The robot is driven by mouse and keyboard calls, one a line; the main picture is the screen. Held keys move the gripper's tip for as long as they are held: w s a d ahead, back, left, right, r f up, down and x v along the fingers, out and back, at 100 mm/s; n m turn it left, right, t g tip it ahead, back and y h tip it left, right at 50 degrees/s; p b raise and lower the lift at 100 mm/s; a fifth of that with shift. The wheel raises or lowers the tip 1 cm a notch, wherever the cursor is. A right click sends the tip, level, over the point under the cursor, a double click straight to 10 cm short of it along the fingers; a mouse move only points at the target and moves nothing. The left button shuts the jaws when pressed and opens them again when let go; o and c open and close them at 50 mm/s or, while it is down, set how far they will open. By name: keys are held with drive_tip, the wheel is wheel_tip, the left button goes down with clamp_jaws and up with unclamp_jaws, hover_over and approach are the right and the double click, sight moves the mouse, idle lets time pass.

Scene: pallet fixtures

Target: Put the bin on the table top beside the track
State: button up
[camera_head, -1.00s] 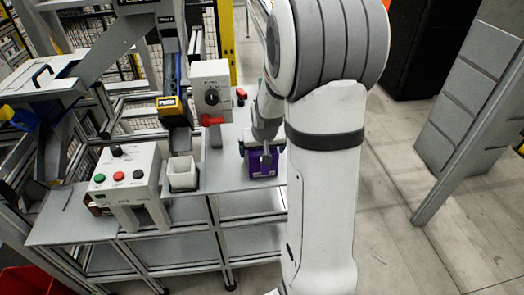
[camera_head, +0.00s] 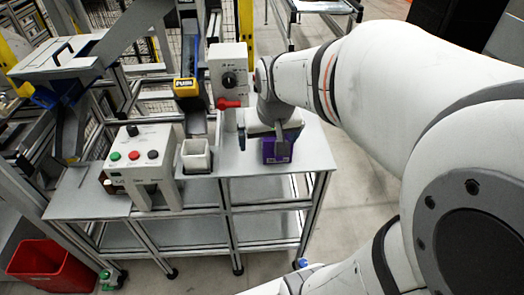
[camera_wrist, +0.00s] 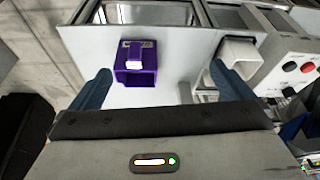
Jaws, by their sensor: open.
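A purple bin (camera_head: 277,152) stands on the grey table top (camera_head: 240,175), to the right of the track. My gripper (camera_head: 272,128) is just above and behind it in the head view, partly covering it. In the wrist view the purple bin (camera_wrist: 136,72) lies between the lines of the two dark fingers, left of centre, and shows a white label. My gripper (camera_wrist: 160,70) is open, with clear space on both sides of the bin. The sloping track (camera_head: 196,122) comes down at the back of the table, below a yellow-and-blue block.
A white bin (camera_head: 195,157) stands at the track's foot. A button box (camera_head: 140,158) is to its left. A box with a red handle (camera_head: 229,75) stands behind the purple bin. A red bin (camera_head: 50,266) is on the floor. The table's right end is clear.

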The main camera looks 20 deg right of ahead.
drive_tip(key=s+a+n, duration=0.1)
drive_tip(key=s+a, duration=0.3)
drive_tip(key=s, duration=0.5)
drive_tip(key=shift+s+a+n+g+y, duration=0.2)
drive_tip(key=shift+s+n+g+y, duration=0.1)
drive_tip(key=shift+g, duration=0.1)
drive_tip(key=shift+f, duration=0.1)
idle(0.4)
